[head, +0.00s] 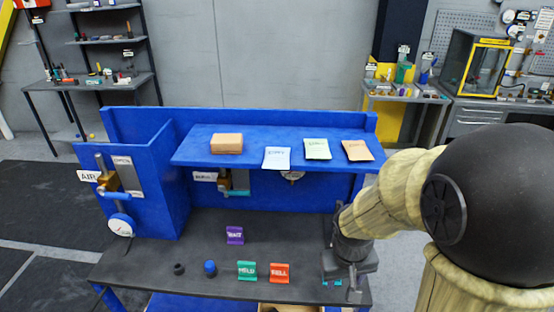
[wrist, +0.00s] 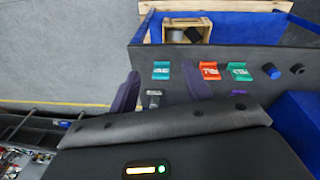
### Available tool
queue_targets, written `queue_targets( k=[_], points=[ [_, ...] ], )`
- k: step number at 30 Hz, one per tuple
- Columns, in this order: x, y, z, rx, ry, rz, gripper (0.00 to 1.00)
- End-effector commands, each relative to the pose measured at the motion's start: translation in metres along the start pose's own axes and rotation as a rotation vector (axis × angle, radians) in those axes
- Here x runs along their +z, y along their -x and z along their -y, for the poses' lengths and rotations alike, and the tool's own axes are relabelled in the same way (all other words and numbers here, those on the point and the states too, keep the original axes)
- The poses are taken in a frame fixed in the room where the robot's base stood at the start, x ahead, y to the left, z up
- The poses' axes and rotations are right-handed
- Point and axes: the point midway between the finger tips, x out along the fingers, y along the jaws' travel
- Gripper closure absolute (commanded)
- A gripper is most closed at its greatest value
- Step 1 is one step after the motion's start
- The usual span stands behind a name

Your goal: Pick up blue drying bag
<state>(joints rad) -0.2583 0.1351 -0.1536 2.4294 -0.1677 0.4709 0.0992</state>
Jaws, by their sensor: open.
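A pale blue bag (head: 276,158) with dark writing lies at the front edge of the blue shelf (head: 205,155), left of a pale green bag (head: 317,149) and an orange-tan bag (head: 358,150). The writing is too small to read surely. My gripper (head: 347,284) points down over the right end of the dark bench, below and right of the bags, and touches none of them. In the wrist view, the two dark fingers (wrist: 161,88) are spread apart with no bag between them. The bags are not in the wrist view.
On the bench stand a purple sign (head: 235,235), a green sign (head: 246,270), a red sign (head: 279,273), and blue (head: 210,268) and black knobs. A teal piece (wrist: 161,70) is close to my gripper.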

Motion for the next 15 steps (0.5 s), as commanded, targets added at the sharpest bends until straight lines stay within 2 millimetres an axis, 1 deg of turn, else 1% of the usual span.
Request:
queue_targets(
  k=[1, 6, 11, 15],
  points=[
    [-0.007, -0.007, 0.006, 0.027, 0.046, 0.023, 0.51],
    [-0.030, -0.020, 0.016, 0.152, 0.166, 0.083, 0.51],
    [-0.056, -0.025, 0.026, 0.307, 0.275, 0.109, 0.51],
    [-0.082, -0.022, 0.041, 0.467, 0.365, 0.099, 0.51]
  ],
)
